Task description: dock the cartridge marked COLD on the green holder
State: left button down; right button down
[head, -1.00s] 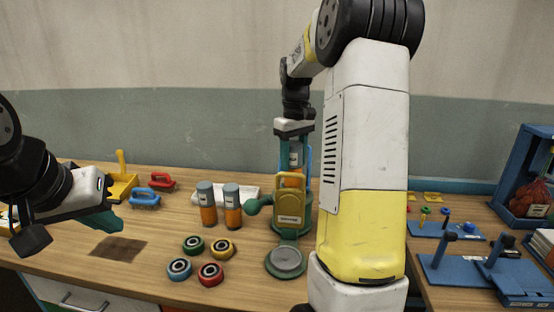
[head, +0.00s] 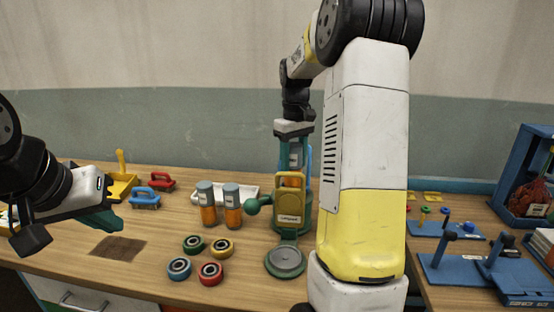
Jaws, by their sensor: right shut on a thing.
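A cartridge (head: 295,158) with a grey top, a pale label and an orange lower part is upright in my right gripper (head: 294,165). The gripper points down with its teal fingers shut on it. It is at the green holder (head: 304,222), behind the holder's yellow front plate (head: 289,204); I cannot tell whether the cartridge touches the holder. Two similar grey-and-orange cartridges, one (head: 207,205) left of the other (head: 232,208), stand on the table to the left. The marks are too small to read. My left gripper (head: 108,208) is over the left of the table; its fingers overlap.
The holder has a green knob (head: 253,206) on its left and a round grey-topped plate (head: 285,261) in front. Several coloured rings (head: 210,273) lie front left. A white tray (head: 247,191) is behind the cartridges. Red (head: 161,182) and blue (head: 145,198) handled things are farther left.

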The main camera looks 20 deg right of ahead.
aim_at(294, 144)
jog(key=shift+f, duration=0.25)
jog(key=c, duration=1)
grip_release()
jog(key=shift+o, duration=0.2)
jog(key=shift+r, duration=5.45)
jog(key=shift+s, duration=0.1)
jog(key=s+a+f+m+t, duration=0.1)
jog(key=s+a, duration=0.3)
jog(key=s, duration=0.4)
jog(key=s+a+f+m+t+y, duration=0.1)
jog(key=s+a+f+t, duration=0.1)
jog(key=s, duration=0.5)
jog(key=s+a+f+m+t+y, duration=0.1)
jog(key=s+a+t, duration=0.2)
jog(key=s+a, duration=0.4)
jog(key=shift+s+f, duration=0.3)
jog(key=shift+s, duration=0.55)
